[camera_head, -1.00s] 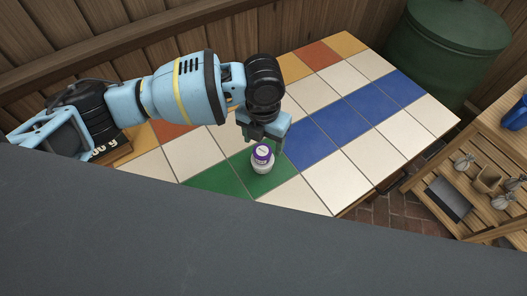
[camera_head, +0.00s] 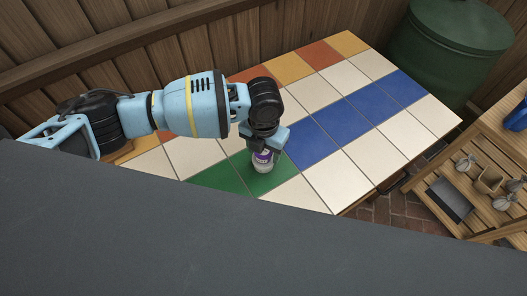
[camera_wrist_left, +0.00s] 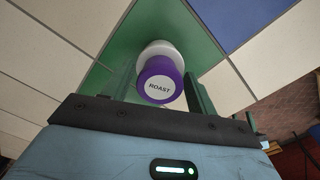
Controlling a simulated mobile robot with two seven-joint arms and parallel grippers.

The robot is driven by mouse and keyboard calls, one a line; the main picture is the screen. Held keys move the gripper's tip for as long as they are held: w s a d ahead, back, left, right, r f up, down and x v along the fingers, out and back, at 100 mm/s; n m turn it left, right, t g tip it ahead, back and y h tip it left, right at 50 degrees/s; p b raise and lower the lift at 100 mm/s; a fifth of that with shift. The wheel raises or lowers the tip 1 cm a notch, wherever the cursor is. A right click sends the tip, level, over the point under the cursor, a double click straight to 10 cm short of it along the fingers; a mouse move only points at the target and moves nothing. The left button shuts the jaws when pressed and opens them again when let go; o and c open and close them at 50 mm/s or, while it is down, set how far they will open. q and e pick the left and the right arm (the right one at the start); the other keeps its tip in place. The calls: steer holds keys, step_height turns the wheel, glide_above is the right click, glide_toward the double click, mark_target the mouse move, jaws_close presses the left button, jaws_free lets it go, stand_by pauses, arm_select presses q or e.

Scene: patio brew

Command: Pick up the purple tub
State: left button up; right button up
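The purple tub (camera_head: 262,166) is a small white tub with a purple lid. It stands upright on the green tiles of the tiled table (camera_head: 190,160). My left gripper (camera_head: 262,153) is directly above it in the head view and hides part of the lid. In the left wrist view the tub (camera_wrist_left: 160,80) shows its purple lid marked "ROAST" between the two fingers (camera_wrist_left: 162,92) of my left gripper. The fingers are open, with a gap visible on each side of the lid. My right gripper is not in view.
A wooden slatted shelf (camera_head: 480,165) with a dark tray (camera_head: 449,199) and several small items stands at the right. A green barrel (camera_head: 450,45) stands at the back right. The tabletop right of the tub is clear. A wooden fence (camera_head: 120,40) runs behind.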

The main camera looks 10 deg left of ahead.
arm_select(q)
steer(key=c, duration=0.7)
steer(key=shift+r, duration=0.15)
steer(key=shift+r, duration=0.25)
step_height(320, 180, up, 3)
steer(key=shift+s, duration=0.15)
steer(key=s, duration=1)
steer(key=s+r, duration=0.1)
steer(key=s, duration=0.4)
steer(key=shift+s+d+r+p, duration=0.1)
steer(key=shift+s+d+p, duration=0.1)
steer(key=shift+s+p, duration=0.15)
